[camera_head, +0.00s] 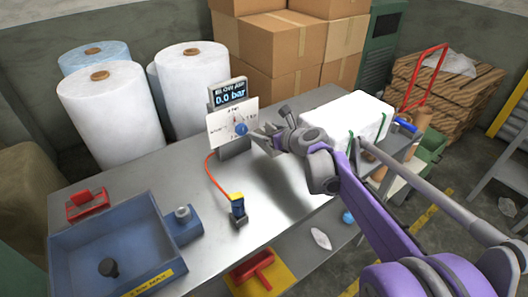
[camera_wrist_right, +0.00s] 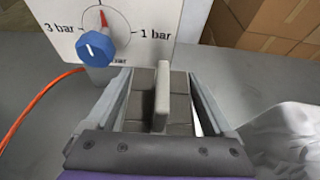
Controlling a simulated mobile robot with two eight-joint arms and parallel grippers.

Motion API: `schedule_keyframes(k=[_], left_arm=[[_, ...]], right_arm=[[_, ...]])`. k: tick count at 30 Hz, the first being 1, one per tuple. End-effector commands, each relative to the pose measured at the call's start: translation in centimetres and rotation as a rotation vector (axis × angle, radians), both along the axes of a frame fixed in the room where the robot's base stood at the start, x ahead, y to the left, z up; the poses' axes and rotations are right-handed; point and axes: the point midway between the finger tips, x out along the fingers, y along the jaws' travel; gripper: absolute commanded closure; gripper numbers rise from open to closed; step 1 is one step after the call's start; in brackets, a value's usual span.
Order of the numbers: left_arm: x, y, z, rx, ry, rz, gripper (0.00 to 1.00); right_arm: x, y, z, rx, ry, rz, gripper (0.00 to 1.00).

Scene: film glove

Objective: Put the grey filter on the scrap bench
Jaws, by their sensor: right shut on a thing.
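My right gripper (camera_head: 268,138) is in front of the pressure panel (camera_head: 222,127), over the metal table. In the right wrist view its fingers are shut on a narrow light grey piece (camera_wrist_right: 163,82), which stands up between the dark pads. I take this piece for the grey filter, though its full shape does not show. In the head view the gripper hides it. A small grey cylinder (camera_head: 183,212) sits on a blue block at the table's left. I cannot tell for sure which surface is the scrap bench. My left gripper is not in view.
The panel's blue knob (camera_wrist_right: 95,48) is close ahead of the gripper. A blue tray (camera_head: 70,240), a red object (camera_head: 87,203) and a yellow-topped fitting (camera_head: 238,208) with an orange hose occupy the table. A white bundle (camera_head: 345,115) lies at right. A grey bench (camera_head: 508,170) stands far right.

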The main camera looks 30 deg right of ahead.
Motion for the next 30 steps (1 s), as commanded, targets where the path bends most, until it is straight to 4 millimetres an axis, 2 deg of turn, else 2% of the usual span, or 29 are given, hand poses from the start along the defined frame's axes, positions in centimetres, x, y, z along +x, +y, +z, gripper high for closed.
schedule_keyframes(k=[1, 3, 8, 15, 29, 30], left_arm=[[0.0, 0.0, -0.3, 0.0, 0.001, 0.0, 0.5], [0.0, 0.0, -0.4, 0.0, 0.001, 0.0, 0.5], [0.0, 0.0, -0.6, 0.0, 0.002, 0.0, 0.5], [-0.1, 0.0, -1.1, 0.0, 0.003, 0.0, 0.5], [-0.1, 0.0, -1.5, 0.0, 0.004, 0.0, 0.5], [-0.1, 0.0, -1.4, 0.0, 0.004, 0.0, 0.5]], right_arm=[[0.1, 0.0, -1.3, 0.0, 0.0, 0.001, 0.74], [0.0, 0.0, -2.5, 0.0, 0.0, 0.001, 0.74], [0.1, 0.0, -3.8, 0.0, 0.0, 0.001, 0.74], [0.0, 0.0, -7.0, 0.0, 0.0, 0.001, 0.74], [0.0, 0.0, -8.0, 0.0, 0.0, 0.0, 0.74], [0.0, 0.0, -7.9, 0.0, 0.0, 0.0, 0.06]])
